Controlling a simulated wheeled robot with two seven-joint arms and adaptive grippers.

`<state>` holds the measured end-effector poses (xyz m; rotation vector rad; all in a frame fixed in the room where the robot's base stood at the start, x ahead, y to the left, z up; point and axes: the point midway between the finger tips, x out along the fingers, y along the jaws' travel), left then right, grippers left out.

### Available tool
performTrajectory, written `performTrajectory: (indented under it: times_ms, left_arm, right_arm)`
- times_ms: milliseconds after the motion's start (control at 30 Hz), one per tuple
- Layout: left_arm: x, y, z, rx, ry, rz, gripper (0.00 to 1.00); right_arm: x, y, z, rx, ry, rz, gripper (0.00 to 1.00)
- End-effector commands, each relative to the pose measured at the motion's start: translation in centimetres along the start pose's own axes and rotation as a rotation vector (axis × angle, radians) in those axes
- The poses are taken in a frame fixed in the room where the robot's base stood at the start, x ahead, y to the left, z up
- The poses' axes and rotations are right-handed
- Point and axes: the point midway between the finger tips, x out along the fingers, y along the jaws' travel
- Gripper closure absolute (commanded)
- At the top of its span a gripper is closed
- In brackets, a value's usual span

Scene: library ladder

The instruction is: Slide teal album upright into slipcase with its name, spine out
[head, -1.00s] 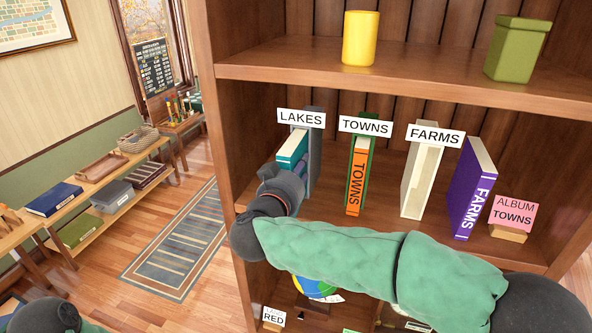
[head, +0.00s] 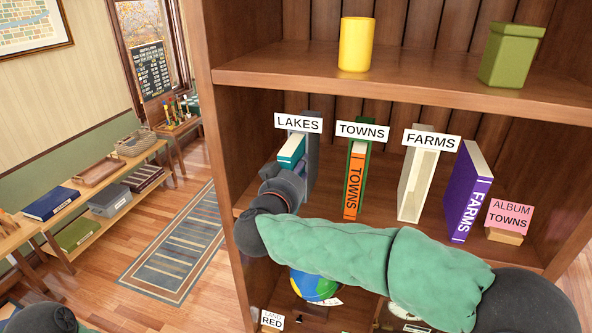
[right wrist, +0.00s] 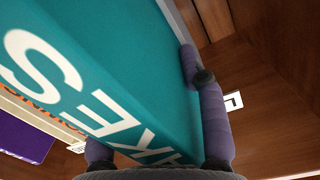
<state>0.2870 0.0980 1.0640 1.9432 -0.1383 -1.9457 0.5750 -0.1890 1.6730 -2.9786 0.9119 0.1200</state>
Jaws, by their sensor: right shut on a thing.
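The teal album (head: 291,150) is upright at the front of the grey slipcase (head: 313,165) under the LAKES sign (head: 298,123). My right gripper (head: 284,178) is shut on it and hides its lower front in the head view. In the right wrist view the teal album (right wrist: 125,65) fills the middle, between the two fingers (right wrist: 143,100), with large white spine letters facing out toward my gripper. Its far part seems to be at or inside the grey slipcase; how deep I cannot tell.
To the right stand an orange TOWNS album (head: 354,185) in a green slipcase, an empty cream slipcase (head: 415,185) under FARMS, and a purple FARMS album (head: 466,195). A pink ALBUM TOWNS card (head: 509,214) stands at the right. The cabinet's left wall is close to my gripper.

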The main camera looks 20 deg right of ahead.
Motion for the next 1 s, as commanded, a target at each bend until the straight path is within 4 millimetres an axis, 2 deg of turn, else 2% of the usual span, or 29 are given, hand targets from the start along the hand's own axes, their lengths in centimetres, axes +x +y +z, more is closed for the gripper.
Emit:
performTrajectory:
  times_ms: [67,100,167,200,533,667,767,1000]
  left_arm:
    - [-0.1,0.0,0.0,0.000,0.000,0.000,1.00]
    - [-0.1,0.0,0.0,0.000,0.000,0.000,1.00]
    - [-0.1,0.0,0.0,0.000,0.000,0.000,1.00]
    - [-0.1,0.0,0.0,0.000,0.000,0.000,1.00]
    - [0.0,0.0,0.0,0.000,0.000,0.000,1.00]
    - [0.0,0.0,0.0,0.000,0.000,0.000,1.00]
    - [0.0,0.0,0.0,0.000,0.000,0.000,1.00]
    - [-0.1,0.0,0.0,0.000,0.000,0.000,1.00]
  right_arm:
    - [0.2,0.1,-0.2,0.002,0.003,0.001,1.00]
    - [0.2,0.1,-0.2,0.002,0.003,0.001,0.52]
    - [0.2,0.1,-0.2,0.002,0.003,0.001,0.35]
    - [0.2,0.0,-0.2,0.002,0.003,0.001,0.30]
    - [0.1,0.0,0.1,-0.002,-0.002,-0.001,0.30]
    - [-0.8,-0.1,0.0,-0.001,-0.001,-0.003,0.30]
    - [-2.3,-0.1,0.0,-0.001,0.001,-0.005,0.30]
    - [-7.1,-0.1,-0.1,0.001,0.003,-0.006,0.30]
